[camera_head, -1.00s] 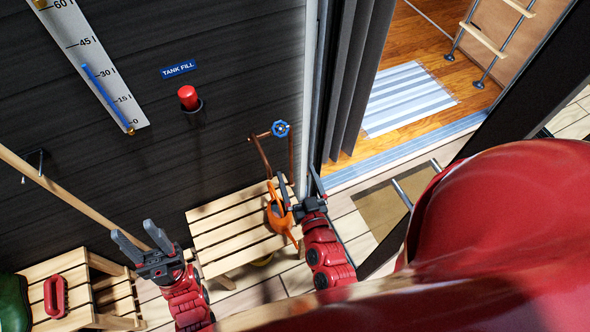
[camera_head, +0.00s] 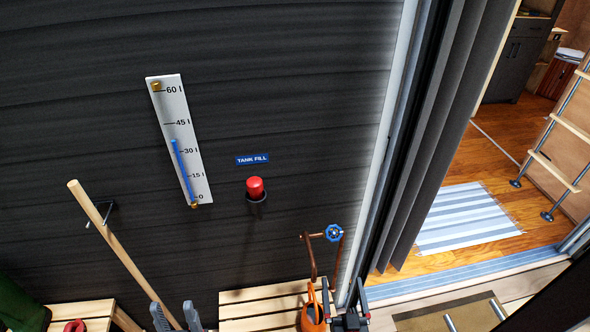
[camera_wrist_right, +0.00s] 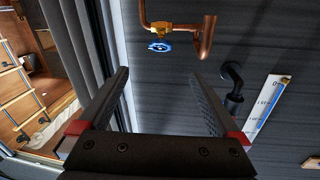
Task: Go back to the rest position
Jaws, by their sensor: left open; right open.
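My left gripper (camera_head: 176,316) is at the bottom edge of the head view, its two grey fingers apart and nothing between them. My right gripper (camera_head: 350,300) is at the bottom edge, right of the orange watering can (camera_head: 313,314), with its fingers apart. In the right wrist view the right gripper (camera_wrist_right: 165,95) is open and empty. It faces the dark wall, where a copper pipe (camera_wrist_right: 207,40) with a blue valve wheel (camera_wrist_right: 159,47) shows beyond the fingers. The lower parts of both arms are out of view.
A slatted wooden bench (camera_head: 262,305) stands by the wall under the red-capped tank fill (camera_head: 255,188). A wooden pole (camera_head: 120,245) leans at the left. A gauge board (camera_head: 180,140) hangs above. An open doorway with a striped rug (camera_head: 465,218) is at the right.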

